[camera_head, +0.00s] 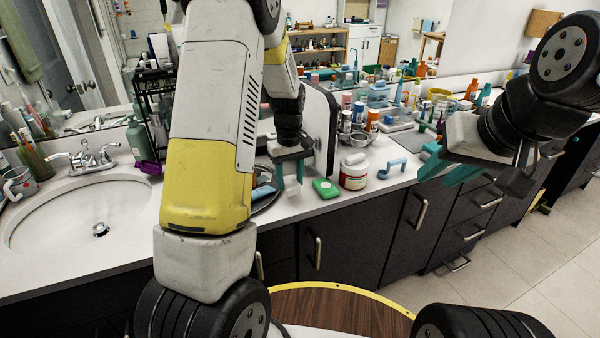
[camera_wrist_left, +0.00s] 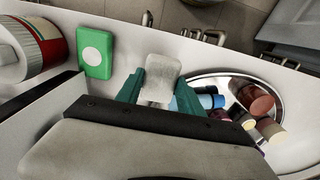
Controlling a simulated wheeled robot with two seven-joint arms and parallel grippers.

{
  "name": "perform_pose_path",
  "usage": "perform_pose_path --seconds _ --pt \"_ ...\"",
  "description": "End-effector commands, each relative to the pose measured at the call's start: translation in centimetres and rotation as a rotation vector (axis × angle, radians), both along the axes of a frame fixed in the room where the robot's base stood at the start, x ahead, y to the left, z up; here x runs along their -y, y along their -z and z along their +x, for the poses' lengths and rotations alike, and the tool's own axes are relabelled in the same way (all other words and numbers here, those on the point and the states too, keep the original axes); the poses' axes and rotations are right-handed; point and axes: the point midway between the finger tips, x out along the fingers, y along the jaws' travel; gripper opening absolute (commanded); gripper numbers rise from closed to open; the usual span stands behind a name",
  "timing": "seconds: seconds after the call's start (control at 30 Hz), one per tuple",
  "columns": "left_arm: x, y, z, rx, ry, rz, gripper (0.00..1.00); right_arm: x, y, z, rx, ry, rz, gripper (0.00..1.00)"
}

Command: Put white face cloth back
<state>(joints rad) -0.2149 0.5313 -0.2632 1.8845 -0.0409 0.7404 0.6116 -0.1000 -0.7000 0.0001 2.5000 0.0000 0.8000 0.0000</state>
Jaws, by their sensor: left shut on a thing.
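The white face cloth (camera_wrist_left: 162,70) shows in the left wrist view as a small pale folded piece between the teal fingers of my left gripper (camera_wrist_left: 158,92). The gripper is shut on it, above the counter near the front edge. In the head view my left gripper (camera_head: 290,174) points down over the counter, left of a green soap-like box (camera_head: 326,188); the cloth is hard to make out there against the white top. My right gripper (camera_head: 455,172) hangs at the right, in front of the counter's edge, with its teal fingers apart and nothing seen between them.
A round mirrored tray (camera_wrist_left: 221,80) with small bottles lies beside the left gripper. A white and red jar (camera_head: 353,172) and a blue holder (camera_head: 392,168) stand to the right. Bottles crowd the back; a sink (camera_head: 60,230) is at left.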

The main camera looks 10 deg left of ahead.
Motion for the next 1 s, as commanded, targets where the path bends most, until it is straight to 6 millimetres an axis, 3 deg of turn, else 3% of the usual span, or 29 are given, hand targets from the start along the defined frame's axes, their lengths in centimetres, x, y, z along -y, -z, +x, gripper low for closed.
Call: perform_pose_path --seconds 0.13,0.7,0.73,0.83,1.0 --pt "0.0 1.9 0.0 -0.001 0.0 0.0 0.0 0.0 0.0 0.0 0.0 0.0 0.0 0.34" --pt "0.0 2.9 0.0 0.0 0.001 0.0 0.0 0.0 0.0 0.0 0.0 0.0 0.0 0.34" --pt "0.0 2.9 0.0 0.001 0.001 0.001 0.48 0.0 0.0 0.0 0.0 0.0 0.0 0.34" --pt "0.0 2.9 0.0 0.001 0.001 0.001 0.66 0.0 0.0 0.0 0.0 0.0 0.0 0.34" --pt "0.0 2.8 0.0 0.001 0.0 0.001 0.66 0.0 0.0 0.0 0.0 0.0 0.0 0.34"
